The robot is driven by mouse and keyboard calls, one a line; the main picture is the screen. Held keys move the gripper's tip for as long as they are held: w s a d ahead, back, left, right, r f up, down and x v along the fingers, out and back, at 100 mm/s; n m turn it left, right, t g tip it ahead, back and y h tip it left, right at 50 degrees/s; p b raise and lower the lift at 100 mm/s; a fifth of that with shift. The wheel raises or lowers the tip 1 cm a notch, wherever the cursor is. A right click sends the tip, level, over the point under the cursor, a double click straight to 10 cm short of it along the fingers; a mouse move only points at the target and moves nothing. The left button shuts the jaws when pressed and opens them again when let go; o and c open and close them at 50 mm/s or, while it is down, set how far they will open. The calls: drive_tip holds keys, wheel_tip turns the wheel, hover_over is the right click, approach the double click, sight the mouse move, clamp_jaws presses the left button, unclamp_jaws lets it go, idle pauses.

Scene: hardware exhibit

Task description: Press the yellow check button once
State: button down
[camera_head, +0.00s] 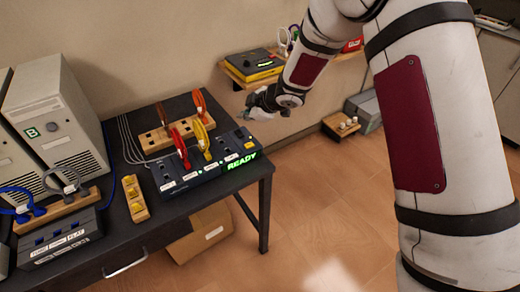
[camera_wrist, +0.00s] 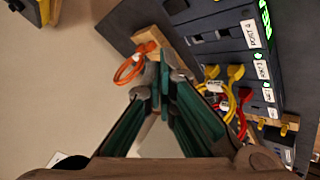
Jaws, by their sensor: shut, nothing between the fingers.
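A dark console (camera_head: 205,177) sits at the right end of the black table, with a glowing green READY sign (camera_head: 241,162) on its front edge. A small yellow patch (camera_head: 248,145) on the console's right section looks like the yellow check button. In the wrist view I see the console (camera_wrist: 235,25) at the upper right, but cannot make out the yellow button. My gripper (camera_head: 246,109) is above and behind the console's right end, apart from it. In the wrist view my gripper (camera_wrist: 155,78) has its fingers together, with nothing held.
Red and yellow cables (camera_head: 200,138) stand up from the console. A wooden block (camera_head: 165,135) with orange loops (camera_head: 199,102) is behind it. Computer towers (camera_head: 60,110) and a wooden block with yellow pieces (camera_head: 134,198) stand to the left. A wall shelf (camera_head: 240,82) holds a black-and-yellow device (camera_head: 255,65).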

sight(248, 146)
drive_tip(key=shift+s+f, duration=0.15)
drive_tip(key=shift+f, duration=0.2)
drive_tip(key=shift+f+b, duration=1.4)
drive_tip(key=shift+f, duration=3)
drive_tip(key=shift+f, duration=0.15)
drive_tip(key=shift+f, duration=0.25)
drive_tip(key=shift+f+b, duration=0.4)
drive_tip(key=shift+f, duration=0.05)
drive_tip(key=shift+r, duration=0.9)
drive_tip(key=shift+r+p, duration=0.1)
drive_tip(key=shift+p, duration=0.2)
